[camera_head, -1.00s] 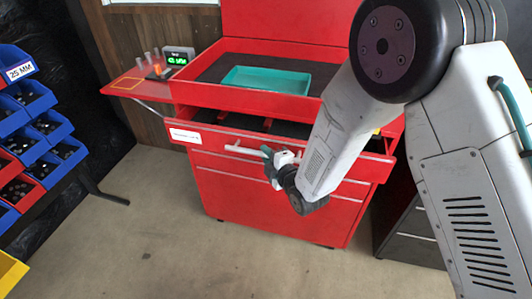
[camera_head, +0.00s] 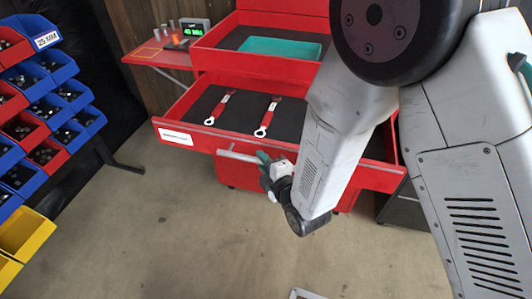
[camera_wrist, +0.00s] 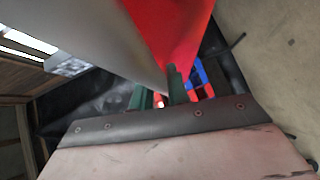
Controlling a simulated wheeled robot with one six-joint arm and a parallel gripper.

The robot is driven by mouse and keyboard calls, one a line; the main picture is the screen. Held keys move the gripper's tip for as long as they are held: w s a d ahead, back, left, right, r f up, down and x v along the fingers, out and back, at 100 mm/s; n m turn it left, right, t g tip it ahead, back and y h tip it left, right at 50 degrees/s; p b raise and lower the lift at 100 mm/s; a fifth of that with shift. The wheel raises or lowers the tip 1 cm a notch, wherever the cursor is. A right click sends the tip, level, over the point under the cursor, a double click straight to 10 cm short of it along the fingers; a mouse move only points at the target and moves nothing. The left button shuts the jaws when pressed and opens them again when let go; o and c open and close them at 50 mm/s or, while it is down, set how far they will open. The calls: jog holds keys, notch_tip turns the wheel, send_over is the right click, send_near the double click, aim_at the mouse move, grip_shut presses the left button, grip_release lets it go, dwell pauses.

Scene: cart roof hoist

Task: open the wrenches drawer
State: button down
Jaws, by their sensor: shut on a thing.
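The wrenches drawer (camera_head: 205,138) of the red cart stands pulled well out, with a white label (camera_head: 176,137) at the left of its front. Two red-handled wrenches, a left one (camera_head: 220,107) and a right one (camera_head: 267,117), lie on its dark liner. My gripper (camera_head: 262,160) is shut on the silver bar handle (camera_head: 236,156) on the drawer front. In the wrist view my green fingers (camera_wrist: 160,98) show close together against the red front; the handle between them is hard to make out. My arm hides the drawer's right part.
A teal tray (camera_head: 279,48) sits in the cart's top. A side shelf (camera_head: 155,52) with a lit display (camera_head: 195,27) is at its left. Blue, red and yellow bins (camera_head: 48,100) stand on a rack at far left. Floor (camera_head: 170,220) before the cart is clear.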

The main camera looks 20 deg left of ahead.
jog(key=shift+s+d, duration=0.1)
jog(key=shift+s, duration=0.25)
jog(key=c, duration=1.4)
grip_release()
jog(key=shift+o, duration=0.2)
jog(key=v, duration=0.7)
jog(key=shift+s+d, duration=0.2)
jog(key=shift+d, duration=0.1)
